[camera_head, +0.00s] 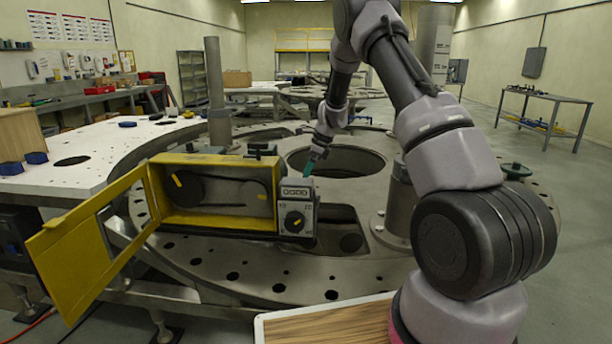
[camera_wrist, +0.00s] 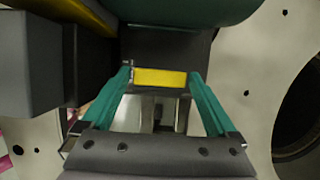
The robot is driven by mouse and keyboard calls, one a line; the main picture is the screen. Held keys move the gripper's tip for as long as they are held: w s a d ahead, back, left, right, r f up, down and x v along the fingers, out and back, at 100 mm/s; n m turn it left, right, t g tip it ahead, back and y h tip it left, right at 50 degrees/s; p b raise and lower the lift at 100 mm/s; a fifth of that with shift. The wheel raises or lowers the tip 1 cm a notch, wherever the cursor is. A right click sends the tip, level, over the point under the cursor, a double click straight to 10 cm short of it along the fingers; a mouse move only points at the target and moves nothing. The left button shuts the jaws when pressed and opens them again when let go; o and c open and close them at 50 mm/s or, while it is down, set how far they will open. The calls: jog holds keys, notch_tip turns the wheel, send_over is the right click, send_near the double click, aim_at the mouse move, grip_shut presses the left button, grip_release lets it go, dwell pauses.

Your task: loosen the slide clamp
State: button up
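In the wrist view, my gripper (camera_wrist: 160,80) has its two teal fingers spread apart, with nothing visibly held. A yellow strip (camera_wrist: 160,78) on a dark block (camera_wrist: 165,47) shows between the fingertips; contact cannot be told. A large rounded green part (camera_wrist: 190,10) lies above the dark block at the top edge. In the head view, my gripper (camera_head: 309,167) points down just behind the grey dial box (camera_head: 296,208), its tips partly hidden. A dark green-topped part (camera_head: 262,149) stands behind the top of the yellow housing (camera_head: 215,222). Which part is the slide clamp is not clear.
The yellow housing's door (camera_head: 75,265) hangs open to the left; a belt on pulleys shows inside. The round turret plate (camera_head: 270,283) has several holes and a large opening (camera_head: 335,161) behind my gripper. A grey post (camera_head: 398,205) stands to the right.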

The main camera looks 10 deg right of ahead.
jog(key=c, duration=0.9)
jog(key=shift+o, duration=0.2)
jog(key=shift+n, duration=0.3)
jog(key=n+g, duration=0.1)
jog(key=n, duration=0.2)
jog(key=shift+w+n+g, duration=0.15)
jog(key=shift+n+g, duration=0.15)
jog(key=n+g, duration=0.1)
jog(key=n, duration=0.3)
jog(key=shift+w+n+g, duration=0.15)
jog(key=shift+n+g, duration=0.15)
jog(key=shift+g, duration=0.1)
jog(key=n+g+h, duration=0.1)
jog(key=n, duration=0.3)
jog(key=shift+w+a+n, duration=0.1)
jog(key=shift+n, duration=0.2)
jog(key=shift+a+n+g+h, duration=0.1)
jog(key=shift+n+g+h, duration=0.3)
jog(key=shift+n, duration=0.7)
jog(key=shift+n+g+h, duration=0.2)
jog(key=shift+n+h, duration=0.4)
jog(key=shift+n, duration=0.5)
